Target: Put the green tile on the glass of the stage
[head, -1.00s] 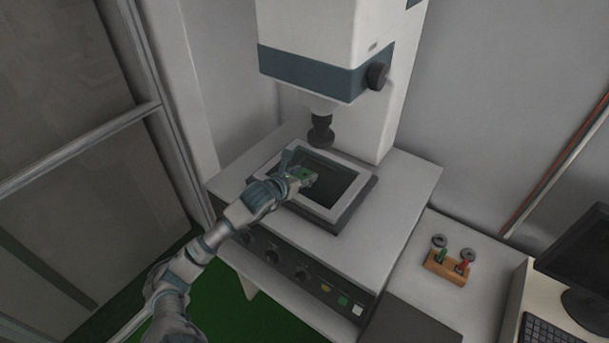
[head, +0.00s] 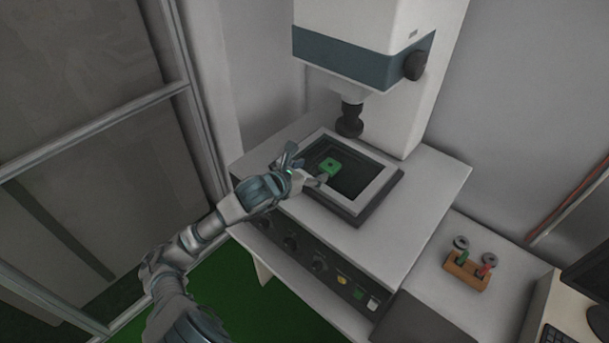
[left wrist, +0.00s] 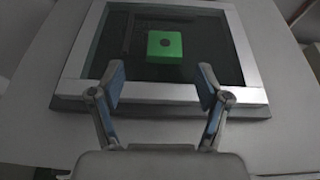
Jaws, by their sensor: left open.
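In the left wrist view the tile (left wrist: 165,46) rests flat on the glass (left wrist: 205,60), toward the middle and apart from the frame. My left gripper (head: 305,168) is open and empty at the left edge of the stage frame. In the left wrist view its two fingers (left wrist: 160,86) stand wide apart, short of the tile. My right gripper is not in view.
The dark objective (head: 350,120) of the white machine hangs just behind the stage. A wooden block (head: 466,271) with green and red pegs stands on the lower surface at right, near a monitor (head: 590,270). The machine's top right of the stage is clear.

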